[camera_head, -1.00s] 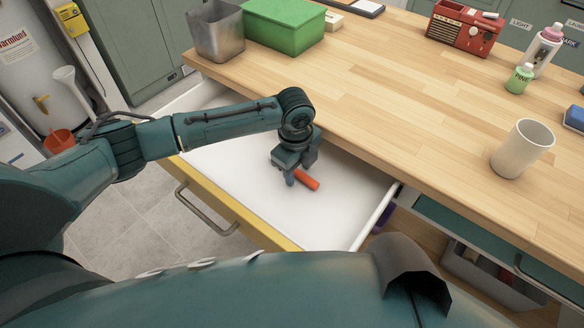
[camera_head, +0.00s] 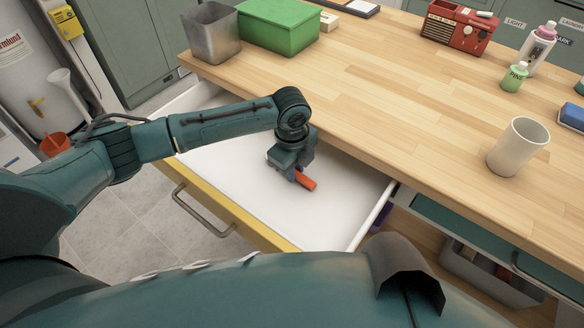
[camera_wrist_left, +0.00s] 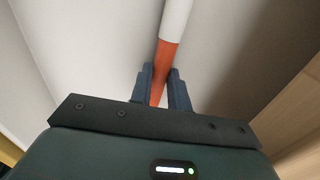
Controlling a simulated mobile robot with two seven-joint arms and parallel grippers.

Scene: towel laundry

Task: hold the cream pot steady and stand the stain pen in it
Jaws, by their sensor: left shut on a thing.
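The stain pen is an orange stick with a white part; its orange end (camera_head: 305,181) shows in the open drawer in the head view. In the left wrist view the pen (camera_wrist_left: 168,58) runs between the two fingers. My left gripper (camera_head: 296,176) is shut on the orange part, low over the white drawer floor; it also shows in the left wrist view (camera_wrist_left: 161,88). The cream pot (camera_head: 518,147) stands upright on the wooden worktop at the right, well apart from the gripper. My right gripper is out of view.
The open drawer (camera_head: 240,205) has a white floor and yellow front. On the worktop (camera_head: 400,90) are a grey metal bin (camera_head: 212,35), a green box (camera_head: 280,27), a red radio (camera_head: 458,27), a green bottle (camera_head: 515,77) and a blue item (camera_head: 572,116). The middle of the worktop is clear.

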